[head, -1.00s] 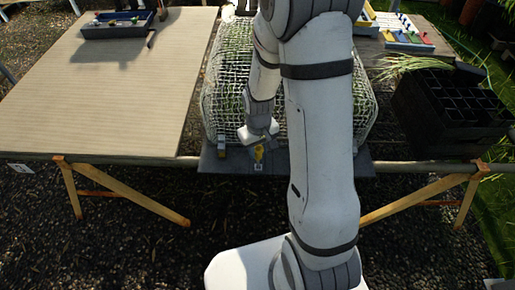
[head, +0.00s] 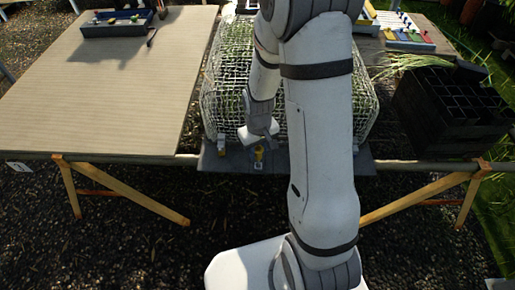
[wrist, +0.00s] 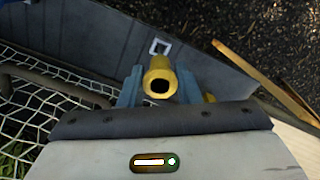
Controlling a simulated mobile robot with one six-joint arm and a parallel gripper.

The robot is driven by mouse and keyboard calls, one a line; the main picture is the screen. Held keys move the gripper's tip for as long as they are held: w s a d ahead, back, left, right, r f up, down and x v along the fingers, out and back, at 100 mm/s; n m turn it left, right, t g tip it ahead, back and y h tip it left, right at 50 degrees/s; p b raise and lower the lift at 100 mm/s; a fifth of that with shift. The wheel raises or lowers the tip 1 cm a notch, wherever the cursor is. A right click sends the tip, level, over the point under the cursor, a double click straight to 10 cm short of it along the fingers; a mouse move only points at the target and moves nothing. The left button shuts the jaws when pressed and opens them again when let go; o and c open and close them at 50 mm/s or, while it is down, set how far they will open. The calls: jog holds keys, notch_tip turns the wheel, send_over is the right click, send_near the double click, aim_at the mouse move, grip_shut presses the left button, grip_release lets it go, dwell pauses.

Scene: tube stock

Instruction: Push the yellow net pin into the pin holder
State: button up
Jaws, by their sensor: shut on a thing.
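The yellow net pin (wrist: 160,78) is between the blue-grey fingers of my gripper (wrist: 158,88) in the wrist view, its hollow round end facing the camera. My gripper is shut on it. In the head view the pin (head: 259,153) shows as a small yellow piece below my gripper (head: 258,142), at the front edge of the netted bed. A small white-rimmed square (wrist: 160,46), which looks like the pin holder, lies on the grey board just beyond the pin. I cannot tell whether the pin's far end is inside a holder.
White netting (head: 225,100) covers the bed behind the grey front board (head: 225,160). A bare tabletop (head: 110,95) lies left, with a blue tray (head: 115,27) at its back. A black cell crate (head: 450,115) stands right. My arm hides much of the bed's middle.

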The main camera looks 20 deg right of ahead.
aim_at(258, 157)
jog(key=shift+f+b, duration=1.7)
jog(key=shift+f, duration=0.35)
jog(key=o, duration=0.9)
jog(key=shift+o, duration=0.6)
jog(key=o, duration=0.9)
jog(key=shift+r, duration=0.1)
jog(key=shift+r+p, duration=0.9)
jog(key=shift+r, duration=0.25)
jog(key=shift+r+p, duration=2)
jog(key=shift+r, duration=0.8)
